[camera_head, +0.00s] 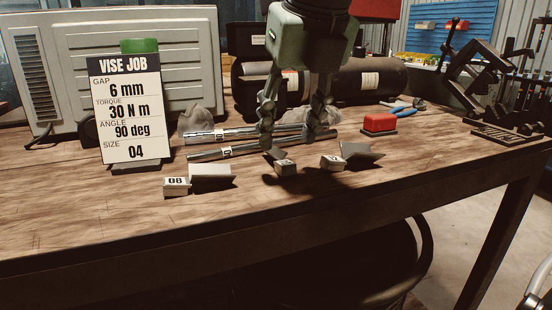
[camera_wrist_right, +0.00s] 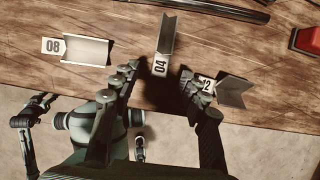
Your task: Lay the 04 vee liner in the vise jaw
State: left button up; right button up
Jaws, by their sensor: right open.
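The 04 vee liner (camera_wrist_right: 167,35) is a small grey vee-shaped piece with a white 04 tag. It lies on the bench; in the head view its tag block (camera_head: 286,169) shows just below the fingers. My right gripper (camera_wrist_right: 157,80) is open, pointing down, with its fingertips on either side of the tagged end and apart from it. It also shows in the head view (camera_head: 291,143). The 08 liner (camera_head: 211,172) lies to the left and the 12 liner (camera_wrist_right: 233,91) to the right. My left gripper is not seen.
A VISE JOB card (camera_head: 130,112) reading size 04 stands at the left. Metal rods (camera_head: 250,147) lie behind the liners. A red block (camera_head: 379,123) and blue-handled pliers (camera_head: 402,108) lie at the right, before a dark metal apparatus (camera_head: 470,85). The front bench strip is clear.

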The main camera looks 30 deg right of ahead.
aim_at(283, 162)
jog(key=x, duration=0.5)
jog(key=shift+f, duration=0.15)
jog(key=shift+c, duration=0.6)
grip_shut()
